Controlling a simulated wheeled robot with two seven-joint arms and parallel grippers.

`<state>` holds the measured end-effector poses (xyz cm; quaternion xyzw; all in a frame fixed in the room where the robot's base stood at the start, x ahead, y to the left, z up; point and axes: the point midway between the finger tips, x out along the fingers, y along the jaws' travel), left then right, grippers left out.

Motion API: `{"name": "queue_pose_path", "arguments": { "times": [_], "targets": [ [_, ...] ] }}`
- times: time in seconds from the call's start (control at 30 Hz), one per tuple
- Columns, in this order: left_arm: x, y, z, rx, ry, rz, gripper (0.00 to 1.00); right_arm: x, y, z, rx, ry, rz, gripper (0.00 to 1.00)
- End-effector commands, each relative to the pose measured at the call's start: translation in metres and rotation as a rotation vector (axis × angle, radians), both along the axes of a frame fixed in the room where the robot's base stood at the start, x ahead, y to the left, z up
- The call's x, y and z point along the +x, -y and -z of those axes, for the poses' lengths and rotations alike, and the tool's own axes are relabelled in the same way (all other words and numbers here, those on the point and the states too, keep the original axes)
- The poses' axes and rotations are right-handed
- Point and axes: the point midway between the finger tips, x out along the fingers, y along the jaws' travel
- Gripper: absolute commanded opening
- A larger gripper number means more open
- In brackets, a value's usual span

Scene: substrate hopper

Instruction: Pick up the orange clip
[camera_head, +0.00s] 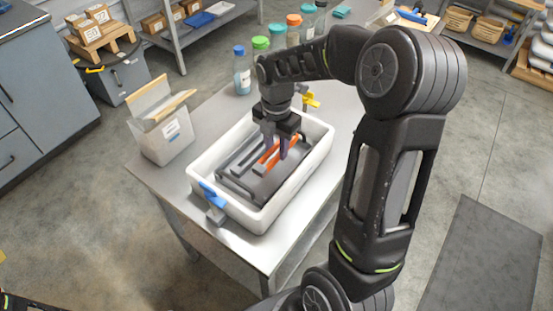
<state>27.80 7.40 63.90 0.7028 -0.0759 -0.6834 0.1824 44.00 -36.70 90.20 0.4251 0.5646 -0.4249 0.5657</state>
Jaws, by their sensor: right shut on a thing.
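The orange clip (274,161) is a long orange piece inside the white bin (317,168), above or on the dark frame (240,184) there. My right gripper (276,146) reaches down into the bin from above, and its fingers are shut on the orange clip. The fingers hide part of the clip. I cannot tell whether the clip touches the frame under it. My left gripper is not in view.
The bin stands on a metal table (186,178). A blue clip (213,195) sits on its near left rim and a yellow clip (312,100) at its far side. A white box (163,135) stands left; several capped bottles (242,76) line the back.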

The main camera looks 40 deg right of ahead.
Motion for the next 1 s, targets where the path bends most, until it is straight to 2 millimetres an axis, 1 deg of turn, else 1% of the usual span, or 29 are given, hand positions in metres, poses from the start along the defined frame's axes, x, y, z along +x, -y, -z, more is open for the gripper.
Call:
{"name": "queue_pose_path", "arguments": {
  "times": [0.03,0.1,0.23,0.87,1.0],
  "targets": [
    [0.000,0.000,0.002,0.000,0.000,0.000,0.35,0.001,0.000,-0.009,-0.001,0.004,0.000,0.00],
    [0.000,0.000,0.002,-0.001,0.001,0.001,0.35,0.001,0.000,-0.019,0.000,0.003,0.000,0.00],
    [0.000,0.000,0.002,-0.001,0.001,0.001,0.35,0.000,0.000,-0.028,0.000,0.001,0.000,0.00],
    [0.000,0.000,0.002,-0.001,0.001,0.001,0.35,0.000,0.000,-0.029,0.001,-0.001,-0.001,0.00],
    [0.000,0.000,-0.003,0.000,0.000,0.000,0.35,0.000,0.000,-0.035,0.001,-0.001,-0.001,0.00]
  ]
}}
